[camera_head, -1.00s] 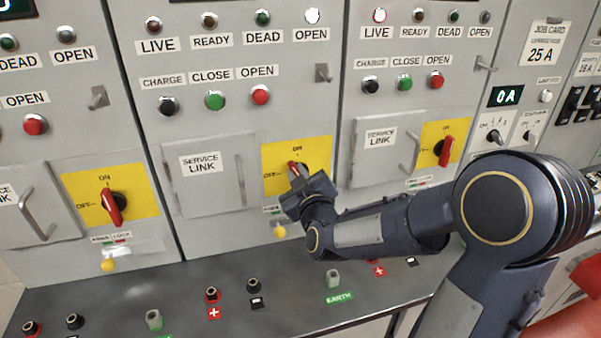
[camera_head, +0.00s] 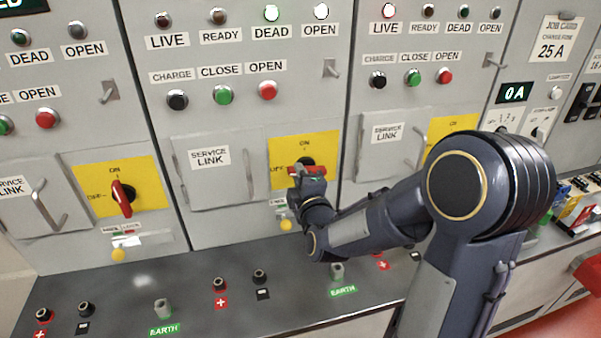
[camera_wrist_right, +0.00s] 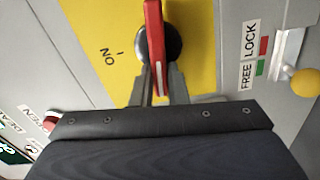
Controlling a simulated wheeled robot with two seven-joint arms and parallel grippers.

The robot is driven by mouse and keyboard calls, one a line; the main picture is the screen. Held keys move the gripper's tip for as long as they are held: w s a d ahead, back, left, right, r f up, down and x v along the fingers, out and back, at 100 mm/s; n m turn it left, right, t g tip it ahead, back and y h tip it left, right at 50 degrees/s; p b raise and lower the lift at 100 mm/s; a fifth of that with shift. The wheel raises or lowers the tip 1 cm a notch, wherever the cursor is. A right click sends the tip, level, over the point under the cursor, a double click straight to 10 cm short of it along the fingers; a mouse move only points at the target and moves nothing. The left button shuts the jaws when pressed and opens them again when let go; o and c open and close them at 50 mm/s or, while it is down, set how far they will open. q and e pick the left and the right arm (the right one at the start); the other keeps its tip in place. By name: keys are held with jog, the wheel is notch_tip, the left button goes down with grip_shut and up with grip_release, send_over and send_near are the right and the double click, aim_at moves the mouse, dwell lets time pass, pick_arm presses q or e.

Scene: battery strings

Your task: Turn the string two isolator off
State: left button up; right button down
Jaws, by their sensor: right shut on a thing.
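The middle panel's rotary isolator has a red handle (camera_head: 308,170) on a yellow plate (camera_head: 323,146) marked ON at the top and OFF at the left. The handle lies about level, across the ON direction. My right gripper (camera_head: 308,177) is at this handle, coming from below. In the right wrist view the red handle (camera_wrist_right: 153,45) runs between the two fingers (camera_wrist_right: 158,85), which are shut on it. The black hub (camera_wrist_right: 172,43) shows behind it. The panel's string number is not visible. My left gripper is out of view.
Similar isolators flank it: one at left with its red handle (camera_head: 121,198) nearly upright, one at right mostly behind my arm. A service link door (camera_head: 215,180) is left of the plate. Below is a grey ledge (camera_head: 200,270) with terminals. The middle DEAD (camera_head: 271,13) and OPEN (camera_head: 321,11) lamps are lit.

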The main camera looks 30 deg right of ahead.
jog(key=shift+f+n, duration=0.2)
jog(key=shift+n, duration=0.6)
jog(key=c, duration=1.4)
grip_release()
jog(key=shift+c, duration=0.2)
jog(key=v, duration=0.8)
jog(key=shift+b, duration=0.3)
jog(key=shift+w, duration=0.1)
